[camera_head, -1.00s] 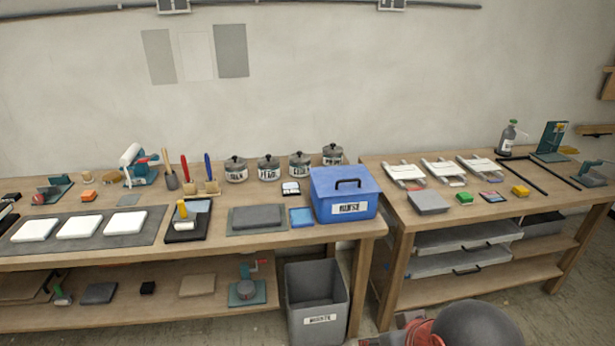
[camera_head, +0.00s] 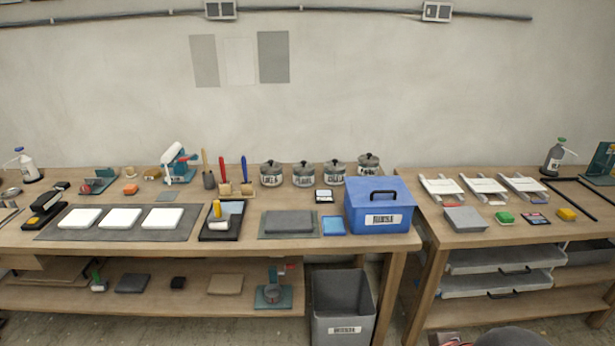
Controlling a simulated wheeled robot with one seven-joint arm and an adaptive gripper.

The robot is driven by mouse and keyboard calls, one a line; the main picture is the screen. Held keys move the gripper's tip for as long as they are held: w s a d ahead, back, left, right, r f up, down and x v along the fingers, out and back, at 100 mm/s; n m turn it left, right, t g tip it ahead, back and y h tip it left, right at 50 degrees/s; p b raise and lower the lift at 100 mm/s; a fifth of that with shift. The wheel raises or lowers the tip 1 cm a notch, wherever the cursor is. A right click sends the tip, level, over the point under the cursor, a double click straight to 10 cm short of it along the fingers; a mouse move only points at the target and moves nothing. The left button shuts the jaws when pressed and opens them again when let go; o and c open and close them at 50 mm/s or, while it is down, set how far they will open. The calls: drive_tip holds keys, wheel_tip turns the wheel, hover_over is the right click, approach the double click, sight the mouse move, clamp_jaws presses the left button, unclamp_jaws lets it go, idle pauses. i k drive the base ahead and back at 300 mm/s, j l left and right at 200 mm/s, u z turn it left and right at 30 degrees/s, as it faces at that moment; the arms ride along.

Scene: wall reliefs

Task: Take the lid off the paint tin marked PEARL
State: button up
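Several small paint tins with dark knobbed lids stand in a row at the back of the left bench: a leftmost tin (camera_head: 271,175), a second tin (camera_head: 303,175), a third tin (camera_head: 335,174) and a rightmost tin (camera_head: 368,165). Each seems to have its lid on. Their white labels are too small to read, so I cannot tell which is marked PEARL. The rightmost tin is partly hidden by the blue box. My gripper is not in view; only a dark rounded part, probably mine, shows at the bottom edge.
A blue handled box (camera_head: 379,207) stands in front of the rightmost tin. A small black-and-white item (camera_head: 324,196) and a grey slab (camera_head: 289,222) lie before the others. Upright brushes (camera_head: 225,175) stand left. A grey bin (camera_head: 341,310) is below. A gap separates the right bench (camera_head: 480,232).

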sight(302, 167)
drive_tip(key=i+j+z, duration=0.15)
drive_tip(key=z, duration=0.7)
drive_tip(key=i+j+z, duration=0.15)
drive_tip(key=j, duration=0.25)
drive_tip(key=i+j+z, duration=0.2)
drive_tip(key=j, duration=0.2)
drive_tip(key=i+j+z, duration=0.15)
drive_tip(key=j, duration=0.25)
drive_tip(key=i+j+z, duration=0.2)
drive_tip(key=j, duration=0.25)
drive_tip(key=j+z, duration=0.15)
drive_tip(key=j, duration=0.3)
drive_tip(key=i+j, duration=0.1)
drive_tip(key=j, duration=0.8)
drive_tip(key=i, duration=0.05)
